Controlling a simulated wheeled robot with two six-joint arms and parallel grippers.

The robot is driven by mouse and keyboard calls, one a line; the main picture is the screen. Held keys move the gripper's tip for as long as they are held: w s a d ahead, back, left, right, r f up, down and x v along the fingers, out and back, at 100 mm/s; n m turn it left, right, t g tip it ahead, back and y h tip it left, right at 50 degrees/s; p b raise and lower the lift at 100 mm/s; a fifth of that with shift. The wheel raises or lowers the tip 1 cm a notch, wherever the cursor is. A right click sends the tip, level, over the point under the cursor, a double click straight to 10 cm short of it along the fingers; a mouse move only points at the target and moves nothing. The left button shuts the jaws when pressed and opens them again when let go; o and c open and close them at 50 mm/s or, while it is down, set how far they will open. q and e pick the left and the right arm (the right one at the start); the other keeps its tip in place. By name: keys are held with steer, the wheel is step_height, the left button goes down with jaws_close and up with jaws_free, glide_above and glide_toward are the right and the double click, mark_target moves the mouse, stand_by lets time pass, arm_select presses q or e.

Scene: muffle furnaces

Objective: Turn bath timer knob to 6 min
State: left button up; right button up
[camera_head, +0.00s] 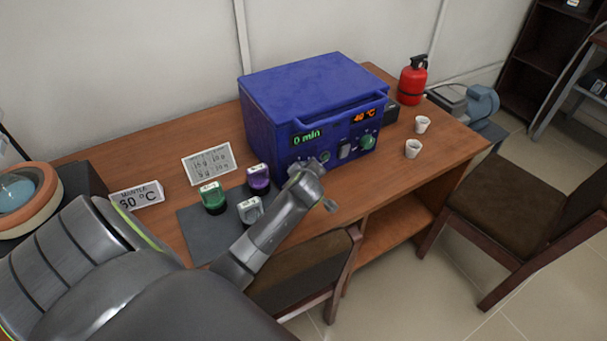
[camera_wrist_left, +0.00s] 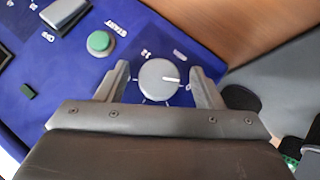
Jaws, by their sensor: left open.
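The blue bath (camera_head: 310,95) stands on the desk, with a green display (camera_head: 307,138) reading 0 min and an orange display (camera_head: 365,116) that seems to read 40 °C. In the left wrist view, the grey round timer knob (camera_wrist_left: 157,81) has a white pointer line aimed right, with tick marks and a partly readable "12" around it. My left gripper (camera_wrist_left: 161,78) is open, with one finger on each side of the knob; small gaps seem to show, and contact is unclear. In the head view, my left gripper (camera_head: 314,167) is at the bath's front panel and partly hides the knob area.
A green START button (camera_wrist_left: 99,42) and a switch (camera_wrist_left: 65,13) sit beside the knob. Green, purple and white-topped containers (camera_head: 213,197) stand on a dark mat near my left arm. White cups (camera_head: 413,149) and a red extinguisher (camera_head: 412,80) are to the right. A chair (camera_head: 312,267) stands in front.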

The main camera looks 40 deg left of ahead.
arm_select(q)
steer(key=c, duration=1)
steer(key=shift+r+g+p, duration=0.25)
steer(key=shift+g+p, duration=0.15)
steer(key=shift+p, duration=0.45)
steer(key=shift+w+m+g+y+p, duration=0.1)
steer(key=shift+m+g+y+p, duration=0.2)
steer(key=shift+m+g+p, duration=0.65)
steer(key=shift+d+g+y+p, duration=0.1)
steer(key=shift+g+y+p, duration=0.2)
steer(key=shift+g+p, duration=0.45)
steer(key=shift+w+f+m+g+y+p, duration=0.15)
steer(key=shift+m+g+y+p, duration=0.15)
steer(key=shift+m+g+p, duration=0.25)
